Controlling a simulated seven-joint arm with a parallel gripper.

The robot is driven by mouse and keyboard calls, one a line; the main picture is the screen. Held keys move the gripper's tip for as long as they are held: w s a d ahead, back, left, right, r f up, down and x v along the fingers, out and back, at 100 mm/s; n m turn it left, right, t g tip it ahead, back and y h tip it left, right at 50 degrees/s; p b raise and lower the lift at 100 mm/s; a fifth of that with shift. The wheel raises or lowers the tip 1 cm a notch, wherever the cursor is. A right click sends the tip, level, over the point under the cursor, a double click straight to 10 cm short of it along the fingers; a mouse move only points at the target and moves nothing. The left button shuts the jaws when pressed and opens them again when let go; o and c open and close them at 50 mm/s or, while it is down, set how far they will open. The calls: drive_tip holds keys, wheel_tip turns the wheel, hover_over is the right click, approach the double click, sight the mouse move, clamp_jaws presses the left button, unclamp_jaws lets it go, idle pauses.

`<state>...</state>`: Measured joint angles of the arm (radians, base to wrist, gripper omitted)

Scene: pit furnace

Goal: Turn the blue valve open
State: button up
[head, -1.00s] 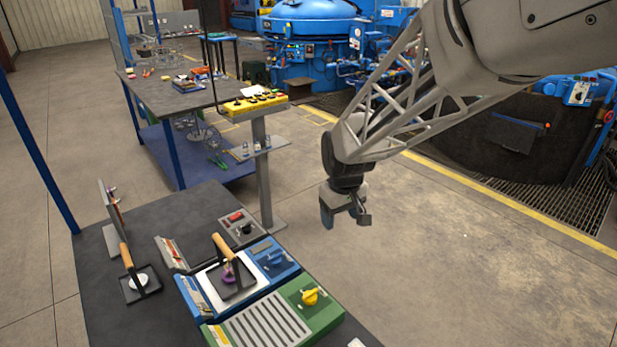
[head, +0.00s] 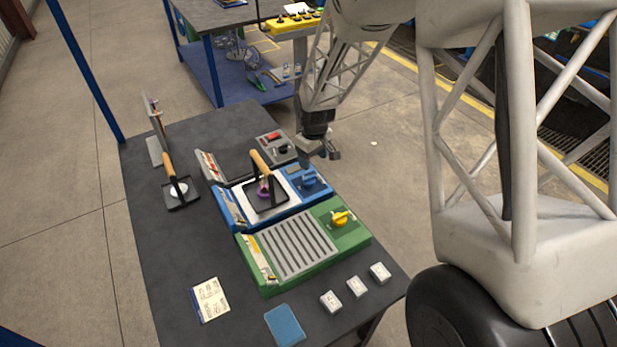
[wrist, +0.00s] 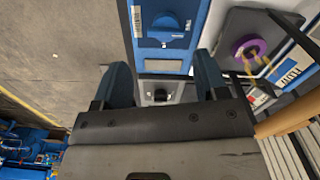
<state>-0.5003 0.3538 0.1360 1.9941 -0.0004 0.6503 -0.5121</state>
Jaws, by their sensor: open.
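The blue valve (head: 311,179) is a blue knob on the right panel of the blue unit (head: 286,213), the middle one of a row on the dark table. My gripper (head: 319,150) hangs above the table's right side, just behind the valve in the head view. In the wrist view the valve (wrist: 167,23) lies beyond the fingertips at the top, apart from them. My gripper (wrist: 163,64) is open and empty there, with the grey unit's black knob (wrist: 160,95) seen below, between the fingers. I cannot tell its exact height over the valve.
A green unit (head: 328,257) with a yellow valve (head: 341,218) stands in front of the blue one. A wooden-handled press (head: 263,162) stands on the blue unit's white plate, left of the valve. Several small white blocks (head: 356,287) lie at the table's front right.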

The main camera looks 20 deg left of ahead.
sight(308, 177)
drive_tip(key=shift+w+a+f, duration=0.15)
drive_tip(key=shift+a+f, duration=0.75)
drive_tip(key=shift+f, duration=0.05)
drive_tip(key=shift+f, duration=0.15)
drive_tip(key=shift+f, duration=3.75)
drive_tip(key=c, duration=0.7)
drive_tip(key=shift+o, duration=0.2)
